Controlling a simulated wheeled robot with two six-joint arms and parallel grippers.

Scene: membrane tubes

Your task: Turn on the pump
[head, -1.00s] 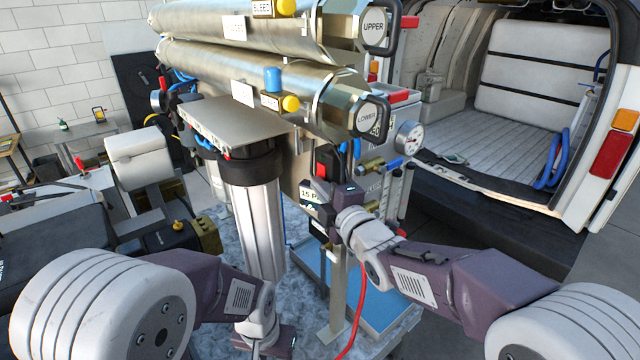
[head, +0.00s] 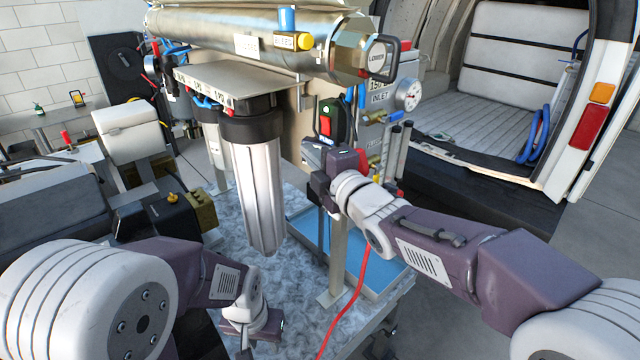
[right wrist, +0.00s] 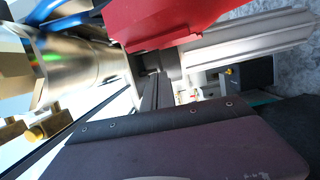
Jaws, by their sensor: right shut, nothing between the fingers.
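The pump switch (head: 326,122) is a black box with a red rocker and a green part at its top, under the lower steel tube in the head view. My right gripper (head: 317,185) is just below the switch and looks apart from it, but the depth is hard to judge. In the right wrist view its dark fingers (right wrist: 152,88) are shut and empty, with a large red part close by at the top. My left gripper (head: 250,325) hangs low at the bottom of the head view; its fingers are too unclear to judge.
The lower steel tube (head: 260,45) overhangs the switch. A silver filter housing (head: 258,190) stands left of my right gripper. A pressure gauge (head: 407,95) and flow tubes stand to its right. A red hose (head: 348,305) hangs below my right arm. A blue tray (head: 375,268) lies beneath.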

